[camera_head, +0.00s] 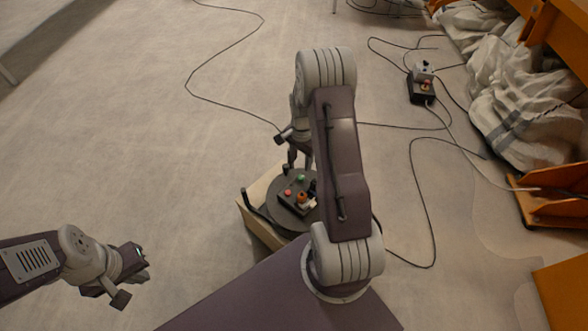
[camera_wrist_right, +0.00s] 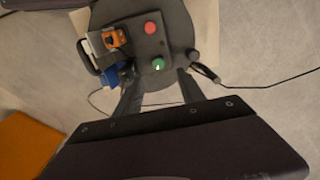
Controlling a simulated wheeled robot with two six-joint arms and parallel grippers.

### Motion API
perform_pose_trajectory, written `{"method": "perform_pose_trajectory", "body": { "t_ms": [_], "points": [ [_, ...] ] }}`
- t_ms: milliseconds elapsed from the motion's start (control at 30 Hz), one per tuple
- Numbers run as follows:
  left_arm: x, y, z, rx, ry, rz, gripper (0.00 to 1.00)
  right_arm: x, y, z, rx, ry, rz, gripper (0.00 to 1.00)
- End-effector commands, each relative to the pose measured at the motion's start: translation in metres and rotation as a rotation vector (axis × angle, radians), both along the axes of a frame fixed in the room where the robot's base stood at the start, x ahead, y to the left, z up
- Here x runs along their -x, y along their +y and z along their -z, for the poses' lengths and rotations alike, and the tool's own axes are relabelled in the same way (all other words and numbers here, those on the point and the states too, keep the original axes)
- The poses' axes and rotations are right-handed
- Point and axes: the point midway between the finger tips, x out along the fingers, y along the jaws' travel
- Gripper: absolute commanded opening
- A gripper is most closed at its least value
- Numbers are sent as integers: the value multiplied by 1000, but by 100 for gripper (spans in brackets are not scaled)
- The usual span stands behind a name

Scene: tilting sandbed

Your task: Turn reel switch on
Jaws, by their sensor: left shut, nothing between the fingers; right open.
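A dark round cable reel (camera_head: 262,205) sits on a pale box. A dark control box on it carries a red button (camera_head: 287,193), a green button (camera_head: 301,178) and an orange switch-like part (camera_head: 302,197). The right wrist view also shows the red button (camera_wrist_right: 150,27), green button (camera_wrist_right: 157,64) and orange part (camera_wrist_right: 115,38). My right gripper (camera_head: 299,160) points down, open, over the reel's far side. In the right wrist view its fingers (camera_wrist_right: 160,88) frame the area just below the green button; contact cannot be told. My left gripper (camera_head: 137,263) is shut and empty, away to the left.
A black cable (camera_head: 432,200) runs over the floor from the reel. A small control unit (camera_head: 422,88) stands at the back right, near crumpled grey cloth (camera_head: 520,100) and orange frames (camera_head: 560,210). The floor at left is mostly clear.

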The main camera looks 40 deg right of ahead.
Motion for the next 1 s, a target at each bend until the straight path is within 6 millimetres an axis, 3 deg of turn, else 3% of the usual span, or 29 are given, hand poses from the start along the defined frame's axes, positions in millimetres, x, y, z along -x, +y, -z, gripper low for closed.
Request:
{"method": "perform_pose_trajectory", "body": {
  "t_ms": [433,600,833,867,1000],
  "points": [
    [0,0,31,0,0,0,0,1,1,79,-1,2,-2,47],
    [0,0,34,0,0,0,0,0,1,90,0,0,-2,47],
    [0,0,33,0,0,0,0,0,1,90,0,0,-3,47],
    [0,0,33,0,0,0,0,0,1,90,0,0,-3,41],
    [0,0,33,0,0,0,0,0,1,90,0,0,-3,2]
  ]
}}
